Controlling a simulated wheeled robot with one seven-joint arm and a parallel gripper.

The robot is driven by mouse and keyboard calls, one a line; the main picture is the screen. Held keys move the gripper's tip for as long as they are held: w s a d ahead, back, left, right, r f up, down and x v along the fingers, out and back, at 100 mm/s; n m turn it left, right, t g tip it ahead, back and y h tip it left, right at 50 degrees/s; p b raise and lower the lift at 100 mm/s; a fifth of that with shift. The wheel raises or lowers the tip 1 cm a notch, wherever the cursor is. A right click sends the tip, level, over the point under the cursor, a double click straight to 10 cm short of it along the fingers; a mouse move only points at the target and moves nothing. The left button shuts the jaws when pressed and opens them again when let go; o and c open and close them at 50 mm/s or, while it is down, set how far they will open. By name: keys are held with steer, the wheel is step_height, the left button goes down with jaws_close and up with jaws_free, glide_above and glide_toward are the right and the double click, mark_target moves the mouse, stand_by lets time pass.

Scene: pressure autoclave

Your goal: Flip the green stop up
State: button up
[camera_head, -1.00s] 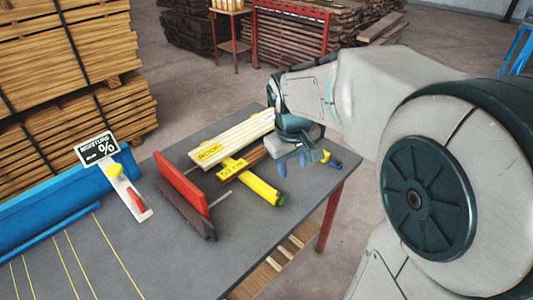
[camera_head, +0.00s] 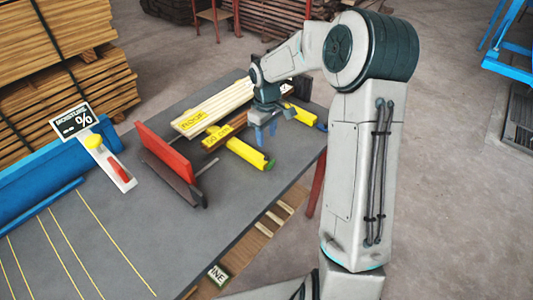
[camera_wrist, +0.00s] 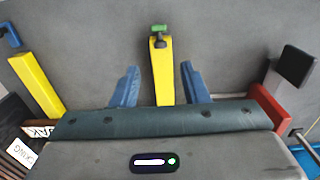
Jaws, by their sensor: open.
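The green stop (camera_head: 269,164) sits at the front end of a yellow bar (camera_head: 238,146) on the grey table. In the wrist view the green stop (camera_wrist: 160,29) is small, at the far end of the yellow bar (camera_wrist: 161,75), with a dark part just below it. I cannot tell whether it is flipped up or down. My gripper (camera_head: 266,136) is above the table beside the yellow bar. In the wrist view my gripper (camera_wrist: 157,72) is open and empty, its blue fingers on either side of the bar, with the green stop beyond the fingertips.
A second yellow bar (camera_wrist: 37,85) with a blue end piece (camera_wrist: 10,35) lies to the left in the wrist view. A red plate (camera_head: 163,150) stands left of the green-stop bar. Pale boards (camera_head: 213,108) lie behind.

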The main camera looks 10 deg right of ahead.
step_height(320, 180, down, 9)
steer(key=shift+f+p, duration=0.1)
steer(key=shift+p, duration=0.25)
jaws_close()
